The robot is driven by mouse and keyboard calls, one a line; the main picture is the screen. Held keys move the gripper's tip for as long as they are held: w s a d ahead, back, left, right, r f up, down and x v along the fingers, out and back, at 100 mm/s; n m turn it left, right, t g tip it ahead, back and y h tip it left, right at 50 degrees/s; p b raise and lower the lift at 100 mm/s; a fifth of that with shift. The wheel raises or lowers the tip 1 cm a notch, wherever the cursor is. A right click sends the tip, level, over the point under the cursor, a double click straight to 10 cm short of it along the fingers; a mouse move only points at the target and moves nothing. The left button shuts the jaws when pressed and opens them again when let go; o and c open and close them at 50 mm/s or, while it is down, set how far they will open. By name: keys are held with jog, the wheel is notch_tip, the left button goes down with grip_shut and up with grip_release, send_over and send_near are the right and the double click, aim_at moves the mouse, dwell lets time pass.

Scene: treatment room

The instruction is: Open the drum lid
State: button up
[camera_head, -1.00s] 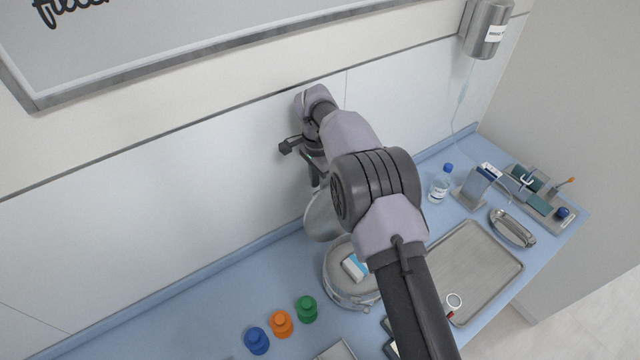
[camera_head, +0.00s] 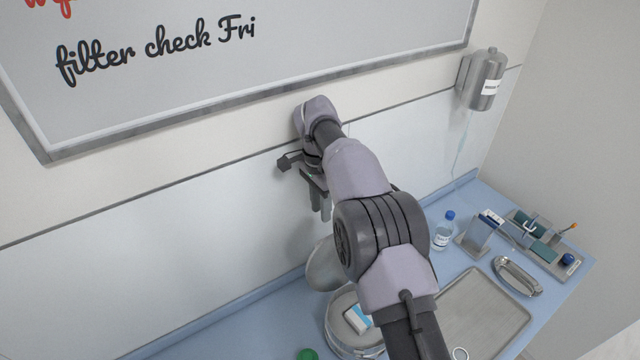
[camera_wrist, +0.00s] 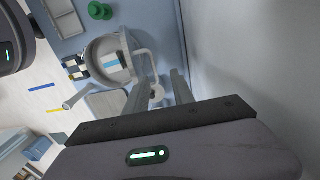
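The drum is a round metal container (camera_head: 333,335) on the blue counter, partly hidden behind my arm in the head view. It also shows in the wrist view (camera_wrist: 92,60). Its pale lid (camera_head: 322,268) stands raised at the drum's wall side, tilted back, and the mouth is uncovered. A white and blue packet (camera_head: 357,318) lies inside. My gripper (camera_head: 320,212) is above the raised lid, near the wall, with fingers pointing down. In the wrist view its two fingers (camera_wrist: 161,84) are apart with nothing clearly held between them.
To the right are a metal tray (camera_head: 483,310), a clear bottle with a blue cap (camera_head: 444,236), and a kidney dish (camera_head: 517,275). The wall is close behind my gripper. A dispenser (camera_head: 485,82) hangs at the right.

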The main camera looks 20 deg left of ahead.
notch_tip(320, 180, up, 8)
jog(key=p, duration=0.3)
jog(key=shift+a+p, duration=0.15)
jog(key=shift+p, duration=0.15)
jog(key=shift+f, duration=0.2)
